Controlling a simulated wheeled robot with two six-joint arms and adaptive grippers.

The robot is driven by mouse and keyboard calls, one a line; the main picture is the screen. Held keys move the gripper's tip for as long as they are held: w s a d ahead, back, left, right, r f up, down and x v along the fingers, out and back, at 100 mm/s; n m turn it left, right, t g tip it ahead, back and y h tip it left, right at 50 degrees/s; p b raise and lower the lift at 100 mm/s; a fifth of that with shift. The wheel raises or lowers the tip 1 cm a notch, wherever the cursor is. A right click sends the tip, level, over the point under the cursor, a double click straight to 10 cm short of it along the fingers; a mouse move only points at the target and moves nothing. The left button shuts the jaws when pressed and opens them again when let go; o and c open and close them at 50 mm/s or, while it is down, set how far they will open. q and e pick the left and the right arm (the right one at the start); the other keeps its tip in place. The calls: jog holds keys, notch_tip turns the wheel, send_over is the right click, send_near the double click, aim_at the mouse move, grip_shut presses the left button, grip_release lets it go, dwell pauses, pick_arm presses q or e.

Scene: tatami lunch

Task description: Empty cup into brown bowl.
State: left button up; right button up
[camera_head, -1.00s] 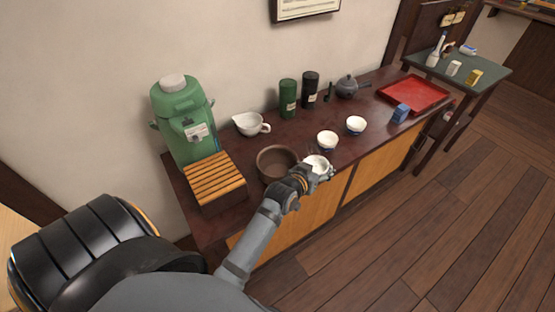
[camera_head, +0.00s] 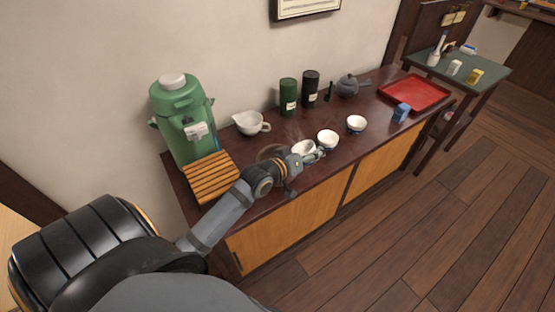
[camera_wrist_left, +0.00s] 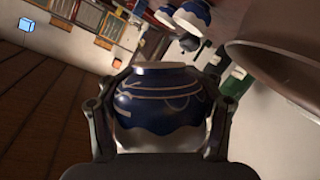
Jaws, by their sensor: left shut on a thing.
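My left gripper (camera_head: 308,160) is shut on a cup (camera_head: 304,148), white inside and holding it over the counter. In the left wrist view, the held cup (camera_wrist_left: 160,112) is dark blue with pale lines and a white wavy band, between both fingers. I cannot tell what is inside either. My right gripper is not in view.
Two white-and-blue cups (camera_head: 327,140) (camera_head: 356,125) stand close on the right. A white spouted pitcher (camera_head: 247,123), green dispenser (camera_head: 182,120) and slatted wooden stand (camera_head: 210,176) are on the left.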

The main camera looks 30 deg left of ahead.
pick_arm(q)
jog(key=shift+a, duration=0.1)
jog(key=shift+a+r+n, duration=0.2)
jog(key=shift+a+n, duration=0.2)
jog(key=shift+f+n+h+b, duration=0.25)
jog(key=shift+n+h+b, duration=0.05)
jog(key=shift+h+b, duration=0.15)
jog(key=shift+r, duration=0.1)
jog(key=shift+a, duration=0.1)
jog(key=shift+s+a+f+n+t+b, duration=0.1)
jog(key=shift+a+f+n+t+b, duration=0.1)
jog(key=shift+n+t+b, duration=0.15)
jog(key=shift+s+a+r+n+t+h+b, duration=0.15)
jog(key=shift+r+n+t+h+b, duration=0.1)
jog(key=shift+n, duration=0.3)
jog(key=shift+w+a+r+n+t+h+b, duration=0.15)
jog(key=shift+r+n, duration=0.1)
jog(key=shift+n, duration=0.25)
dwell(0.4)
jog(key=shift+s+r, duration=0.1)
jog(key=shift+r, duration=0.05)
jog(key=shift+a+r+n, duration=0.1)
jog(key=shift+n, duration=0.2)
